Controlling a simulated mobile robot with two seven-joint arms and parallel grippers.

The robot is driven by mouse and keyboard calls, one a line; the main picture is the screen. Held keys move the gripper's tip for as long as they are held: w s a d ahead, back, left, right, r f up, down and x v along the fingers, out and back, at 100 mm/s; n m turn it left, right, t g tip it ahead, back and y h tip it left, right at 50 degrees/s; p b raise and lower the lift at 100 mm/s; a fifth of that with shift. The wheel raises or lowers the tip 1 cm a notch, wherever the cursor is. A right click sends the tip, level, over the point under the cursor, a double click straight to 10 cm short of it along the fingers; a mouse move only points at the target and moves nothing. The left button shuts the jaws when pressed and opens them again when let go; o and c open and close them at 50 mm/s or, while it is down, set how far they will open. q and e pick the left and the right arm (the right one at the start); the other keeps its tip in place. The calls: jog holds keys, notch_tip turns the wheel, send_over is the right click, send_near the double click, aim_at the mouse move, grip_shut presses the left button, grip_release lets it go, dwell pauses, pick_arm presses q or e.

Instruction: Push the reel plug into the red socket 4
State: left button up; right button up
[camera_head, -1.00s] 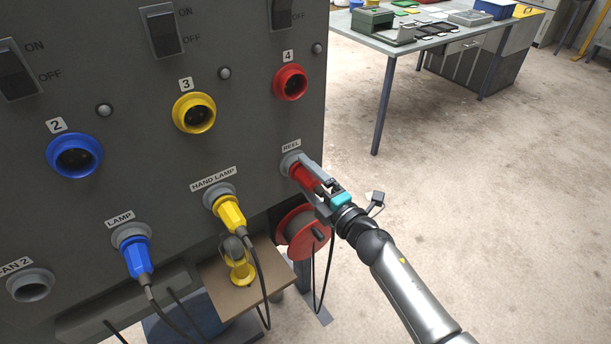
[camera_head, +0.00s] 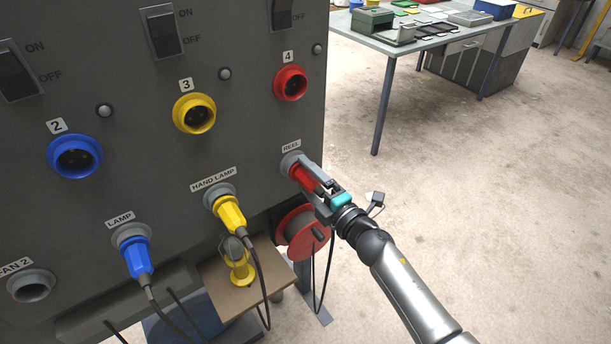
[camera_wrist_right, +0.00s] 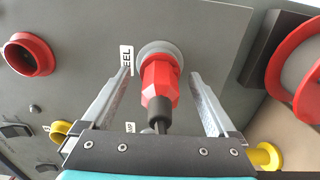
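The red reel plug (camera_head: 302,175) sits in the grey holder marked REEL (camera_head: 291,162) on the panel's lower right. In the right wrist view the red plug (camera_wrist_right: 160,82) points into the round grey holder, its black cable end toward me. My right gripper (camera_head: 308,176) is around the plug. Its fingers stand on both sides with a visible gap, so it is open. The red socket 4 (camera_head: 290,83) is above the holder and empty; a red socket also shows in the right wrist view (camera_wrist_right: 28,54). My left gripper is not in view.
A yellow plug (camera_head: 229,212) and a blue plug (camera_head: 137,257) sit in holders to the left. A red cable reel (camera_head: 304,232) is below my gripper. Yellow socket 3 (camera_head: 194,113) and blue socket 2 (camera_head: 75,156) are empty. The floor on the right is clear up to a table (camera_head: 400,48).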

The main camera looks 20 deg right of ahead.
grip_shut()
dwell(0.6)
jog(key=shift+p+v, duration=0.5)
jog(key=shift+v, duration=2.45)
jog(key=shift+s, duration=0.15)
jog(key=shift+v, duration=2.4)
jog(key=shift+r, duration=0.1)
jog(key=w+r+p, duration=0.2)
jog(key=r+p, duration=0.7)
jog(key=r, duration=0.1)
jog(key=w+a+r+p, duration=0.1)
jog(key=w+r+p, duration=0.1)
jog(key=r+p, duration=0.6)
jog(key=shift+r+p, duration=0.35)
jog(key=shift+r, duration=0.65)
jog(key=shift+a, duration=0.15)
